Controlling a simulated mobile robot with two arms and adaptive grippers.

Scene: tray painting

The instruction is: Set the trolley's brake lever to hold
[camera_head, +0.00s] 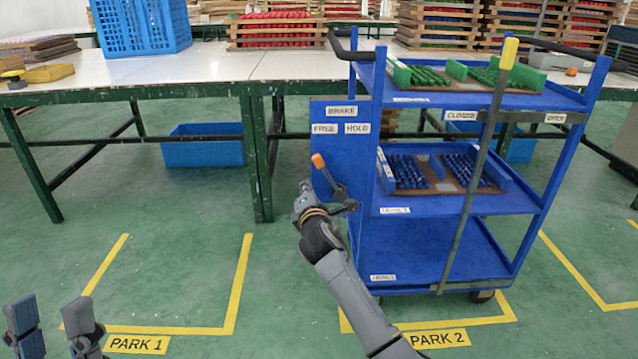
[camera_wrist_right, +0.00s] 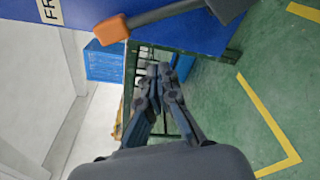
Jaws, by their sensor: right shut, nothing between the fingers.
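The blue trolley (camera_head: 430,240) stands in the PARK 2 bay. Its blue brake panel (camera_head: 330,112) has BRAKE above FREE on the left and HOLD on the right. The brake lever (camera_head: 329,174), a dark bar with an orange tip, leans up and left, its tip below the FREE label. In the right wrist view, the lever's orange tip (camera_wrist_right: 112,29) is at the top, apart from the fingers. My right gripper (camera_head: 304,187) is shut and empty, just left of the lever; its fingers also show in the wrist view (camera_wrist_right: 158,72). My left gripper (camera_head: 52,322) is open and empty at the bottom left.
A long table (camera_head: 200,72) runs behind the trolley, with a blue crate (camera_head: 142,28) on top and a blue bin (camera_head: 205,150) beneath. The trolley carries trays of green and blue parts and an upright bar with a yellow top (camera_head: 509,53). The PARK 1 floor is clear.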

